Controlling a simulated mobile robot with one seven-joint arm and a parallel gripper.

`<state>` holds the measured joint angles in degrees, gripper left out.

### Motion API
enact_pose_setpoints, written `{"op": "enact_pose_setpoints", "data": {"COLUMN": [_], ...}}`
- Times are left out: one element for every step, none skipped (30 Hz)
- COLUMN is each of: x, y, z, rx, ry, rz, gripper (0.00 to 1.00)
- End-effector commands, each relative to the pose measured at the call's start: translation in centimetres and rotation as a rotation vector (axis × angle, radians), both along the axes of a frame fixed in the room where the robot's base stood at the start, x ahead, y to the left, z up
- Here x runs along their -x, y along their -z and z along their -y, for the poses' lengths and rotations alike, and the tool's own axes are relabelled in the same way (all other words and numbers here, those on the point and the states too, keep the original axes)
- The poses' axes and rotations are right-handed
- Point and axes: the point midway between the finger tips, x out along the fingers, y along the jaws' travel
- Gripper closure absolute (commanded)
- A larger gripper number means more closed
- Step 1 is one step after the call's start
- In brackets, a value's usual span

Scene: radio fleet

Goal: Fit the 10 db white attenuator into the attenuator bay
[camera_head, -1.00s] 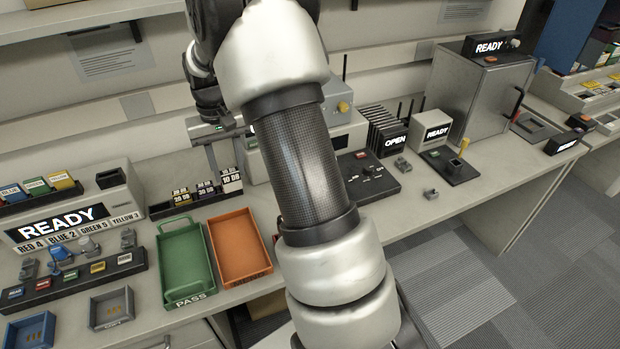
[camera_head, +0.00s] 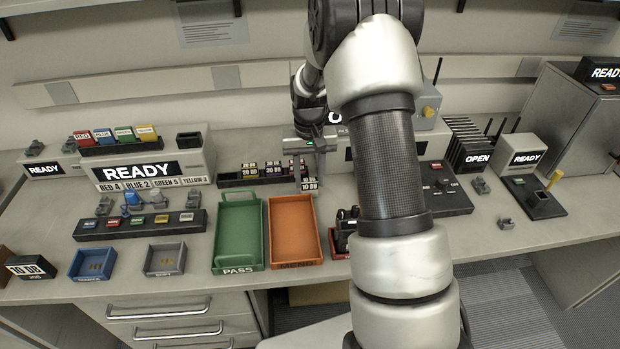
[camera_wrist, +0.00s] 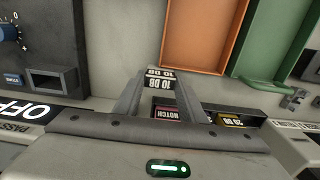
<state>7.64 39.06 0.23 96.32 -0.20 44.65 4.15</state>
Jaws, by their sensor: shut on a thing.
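The wrist view shows the attenuator (camera_wrist: 160,76) between the fingertips. It is at the right end of the black attenuator rack (camera_head: 228,183); I cannot tell whether it is fully clear of it. A red-labelled NOTCH block (camera_wrist: 167,112) and a yellow-labelled 20 dB block (camera_wrist: 230,120) show near the fingers in the wrist view. A dark panel with a blue knob (camera_wrist: 10,33) has a rectangular recess (camera_wrist: 52,78); I cannot tell whether this is the attenuator bay.
A green PASS tray (camera_head: 237,268) and an orange tray (camera_head: 294,265) lie in front of the rack. A dark control box (camera_head: 446,202) stands to the right, partly behind my arm. A grey READY unit (camera_head: 150,155) stands to the left.

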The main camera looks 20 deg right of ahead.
Motion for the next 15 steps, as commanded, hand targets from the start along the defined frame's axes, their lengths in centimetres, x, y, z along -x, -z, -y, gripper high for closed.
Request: {"op": "enact_pose_setpoints", "data": {"x": [0.02, 0.01, -0.01, -0.02, -0.02, -0.03, -0.03, -0.03, -0.02, -0.02, -0.02, -0.02, -0.02, -0.02, -0.02], "y": [0.51, 0.59, 0.56, 0.52, 0.51, 0.50, 0.50, 0.52, 0.61, 0.72, 0.84, 0.97, 0.83, 0.81, 0.81], "z": [0.01, 0.00, 0.00, 0.00, 0.00, 0.01, 0.01, 0.00, 0.00, 0.00, -0.01, -0.01, -0.01, -0.01, -0.01], "rx": [0.000, 0.000, 0.000, 0.000, 0.000, 0.000, 0.000, 0.000, 0.000, 0.000, 0.000, 0.000, 0.000, 0.000, 0.000], "ry": [0.000, 0.000, 0.000, 0.000, 0.000, 0.000, 0.000, 0.000, 0.000, 0.000, 0.000, 0.000, 0.000, 0.000, 0.000], "rz": [-0.001, 0.000, 0.000, 0.001, 0.001, 0.001, 0.001, 0.001, 0.001, 0.001, 0.001, 0.001, 0.001, 0.001, 0.001], "gripper": [0.86, 0.86, 0.86, 0.86, 0.86, 0.86, 0.86, 0.86, 0.86, 0.86, 0.86, 0.86, 0.58, 0.53, 0.46]}}
